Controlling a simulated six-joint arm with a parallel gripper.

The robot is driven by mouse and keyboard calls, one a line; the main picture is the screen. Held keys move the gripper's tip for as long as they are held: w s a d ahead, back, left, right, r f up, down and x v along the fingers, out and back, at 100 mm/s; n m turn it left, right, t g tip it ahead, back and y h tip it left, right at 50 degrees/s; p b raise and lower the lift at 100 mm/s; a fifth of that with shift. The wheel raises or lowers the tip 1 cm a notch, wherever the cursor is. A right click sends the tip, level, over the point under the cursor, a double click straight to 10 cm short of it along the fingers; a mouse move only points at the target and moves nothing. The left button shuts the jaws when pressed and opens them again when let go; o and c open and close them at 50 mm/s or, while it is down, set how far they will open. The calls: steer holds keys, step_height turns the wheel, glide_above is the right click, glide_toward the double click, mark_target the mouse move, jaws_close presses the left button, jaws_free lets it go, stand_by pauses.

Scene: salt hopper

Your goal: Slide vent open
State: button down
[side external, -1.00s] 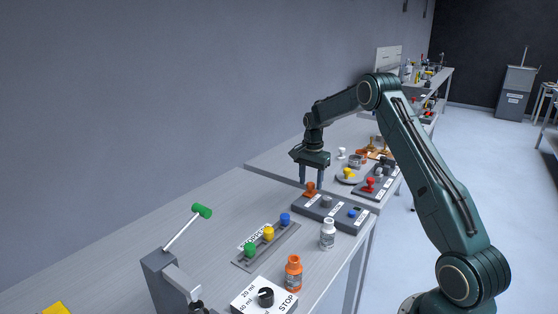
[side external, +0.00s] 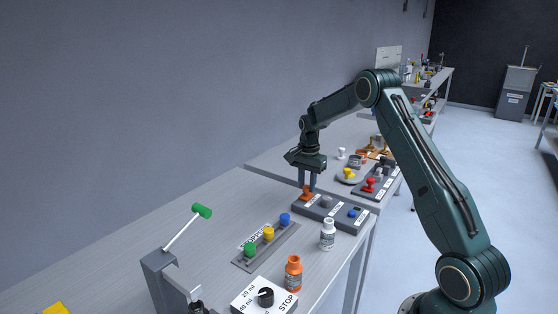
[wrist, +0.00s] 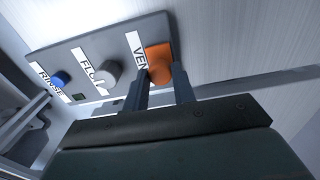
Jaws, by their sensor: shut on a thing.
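The vent control is an orange knob (wrist: 159,62) beside a white label reading "VEN" in the wrist view, its last part hidden. It sits at one end of a grey panel (wrist: 70,38). In the side view the orange knob (side external: 306,192) is at the left end of the dark panel (side external: 345,218). My gripper (wrist: 163,78) is shut on the orange knob, with one finger on each side of it. It also shows in the side view (side external: 307,184), pointing down from above. The fingers partly hide the label and the knob's base.
The same panel carries a grey knob (wrist: 109,72) and a blue knob (wrist: 61,79) labelled "RINSE". A strip with green, yellow and blue knobs (side external: 268,234) lies nearer. A white bottle (side external: 328,234) and an orange bottle (side external: 293,273) stand near the table's front edge.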

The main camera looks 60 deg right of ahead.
mark_target(302, 201)
steer(key=shift+a, duration=1.5)
steer(key=c, duration=1.1)
jaws_free()
steer(key=shift+c, duration=0.2)
steer(key=shift+r, duration=0.1)
steer(key=shift+r, duration=0.35)
step_height(302, 201, up, 13)
